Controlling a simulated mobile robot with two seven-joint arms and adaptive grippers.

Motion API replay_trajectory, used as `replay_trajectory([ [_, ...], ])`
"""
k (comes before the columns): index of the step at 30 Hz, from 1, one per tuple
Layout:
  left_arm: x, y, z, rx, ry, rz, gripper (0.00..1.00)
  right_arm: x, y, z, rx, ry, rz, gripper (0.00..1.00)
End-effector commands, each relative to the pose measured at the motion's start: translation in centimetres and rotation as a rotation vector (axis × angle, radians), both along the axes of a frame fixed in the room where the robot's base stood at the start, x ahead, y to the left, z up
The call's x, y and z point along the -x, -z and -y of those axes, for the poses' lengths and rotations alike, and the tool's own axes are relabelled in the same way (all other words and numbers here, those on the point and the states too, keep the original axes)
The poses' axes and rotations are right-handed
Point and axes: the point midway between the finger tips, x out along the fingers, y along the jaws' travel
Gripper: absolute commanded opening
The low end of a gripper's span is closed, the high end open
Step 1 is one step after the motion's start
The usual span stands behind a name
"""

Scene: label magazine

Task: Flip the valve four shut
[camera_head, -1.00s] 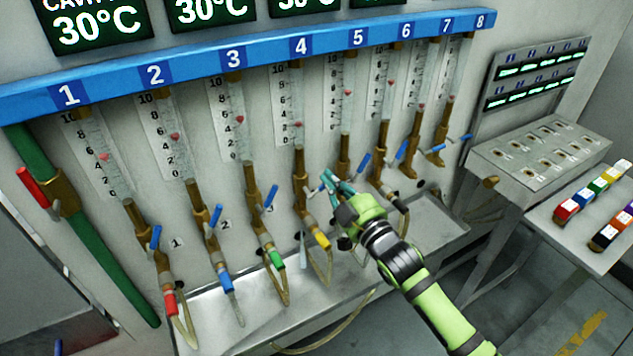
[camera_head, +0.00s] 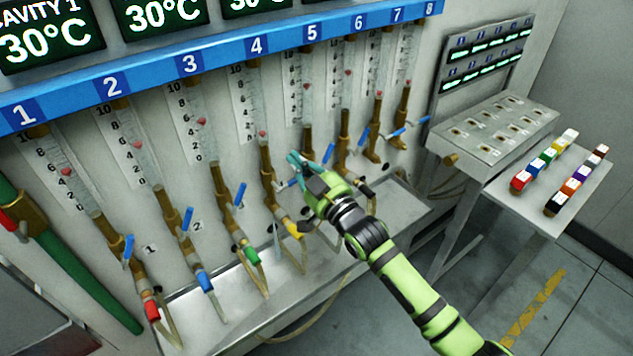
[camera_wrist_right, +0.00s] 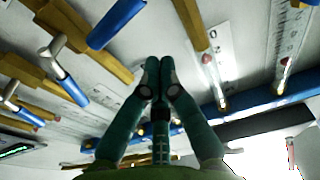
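Valve four is the brass valve (camera_head: 268,170) under the blue bar's number 4 in the head view, with a yellow-collared hose fitting (camera_head: 297,229) below. A small blue piece (camera_head: 282,185), apparently its handle, shows beside my gripper; the handle's full angle is hard to see. My right gripper (camera_head: 293,158) is just right of valve four, between it and valve five. In the right wrist view, my right gripper's teal fingertips (camera_wrist_right: 160,66) are together with nothing visible between them. Blue handles (camera_wrist_right: 115,22) show near them; I cannot tell which is valve four's. My left gripper is not seen.
Neighbouring valves with blue handles, such as valve three's (camera_head: 240,194), stand close on both sides. A metal trough (camera_head: 238,318) with hoses runs below. At right are a sloped socket panel (camera_head: 490,130) and a side table (camera_head: 545,215) with coloured blocks.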

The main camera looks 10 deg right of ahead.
Motion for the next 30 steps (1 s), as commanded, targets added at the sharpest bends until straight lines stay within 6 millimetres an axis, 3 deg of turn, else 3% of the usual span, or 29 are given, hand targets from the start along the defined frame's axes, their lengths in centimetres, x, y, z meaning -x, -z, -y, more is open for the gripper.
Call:
replay_trajectory([
  [9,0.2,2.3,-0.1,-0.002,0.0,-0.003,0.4,5.6,1.3,3.4,0.0,0.0,-0.001,0.0],
  [15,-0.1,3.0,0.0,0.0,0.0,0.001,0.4,7.8,1.5,4.7,0.0,0.0,-0.001,0.0],
  [30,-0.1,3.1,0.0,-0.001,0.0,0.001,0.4,8.5,1.3,5.1,0.0,0.0,0.0,0.0],
])
